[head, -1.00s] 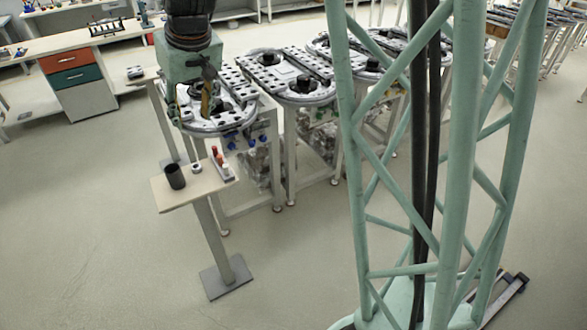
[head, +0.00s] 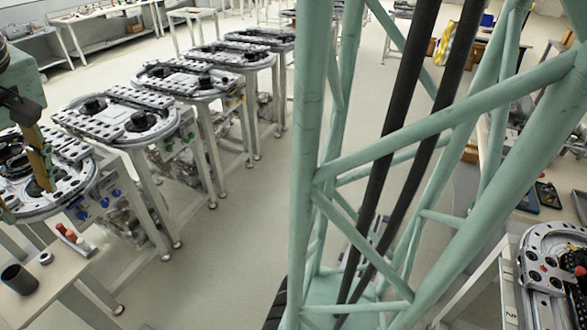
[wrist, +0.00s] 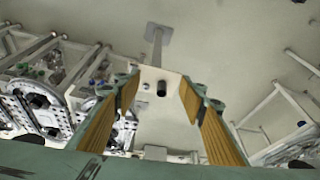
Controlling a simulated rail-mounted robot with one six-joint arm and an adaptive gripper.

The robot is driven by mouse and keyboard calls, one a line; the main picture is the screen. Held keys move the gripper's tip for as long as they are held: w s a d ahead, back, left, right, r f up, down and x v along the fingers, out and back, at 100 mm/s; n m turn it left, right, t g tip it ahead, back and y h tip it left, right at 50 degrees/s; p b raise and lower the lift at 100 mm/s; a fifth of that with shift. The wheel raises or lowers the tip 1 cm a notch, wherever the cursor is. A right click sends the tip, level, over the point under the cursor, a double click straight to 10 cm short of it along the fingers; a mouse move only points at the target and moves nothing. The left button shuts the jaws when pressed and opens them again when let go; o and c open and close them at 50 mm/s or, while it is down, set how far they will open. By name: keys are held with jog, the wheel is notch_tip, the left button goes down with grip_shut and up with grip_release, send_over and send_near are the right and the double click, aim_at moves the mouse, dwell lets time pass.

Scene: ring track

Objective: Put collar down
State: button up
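A small light ring (head: 45,257), which may be the collar, lies on a small pale side table (head: 62,283) at the lower left of the head view. A dark open cylinder (head: 17,279) stands beside it. The cylinder also shows between my fingers in the wrist view (wrist: 162,88), well beyond the fingertips. My gripper (head: 38,170) is at the left edge of the head view, in front of the nearest track station. In the wrist view its wooden-coloured fingers (wrist: 158,100) are wide apart, with nothing seen held.
My green lattice column blocks the middle. Another track piece (head: 550,270) is at lower right. Open floor lies centre left.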

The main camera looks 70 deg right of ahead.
jog(key=s+d+r, duration=0.2)
jog(key=s, duration=2.3)
jog(key=shift+s+m+h, duration=0.25)
jog(key=shift+m+h, duration=0.05)
jog(key=shift+a, duration=0.15)
jog(key=shift+a, duration=0.1)
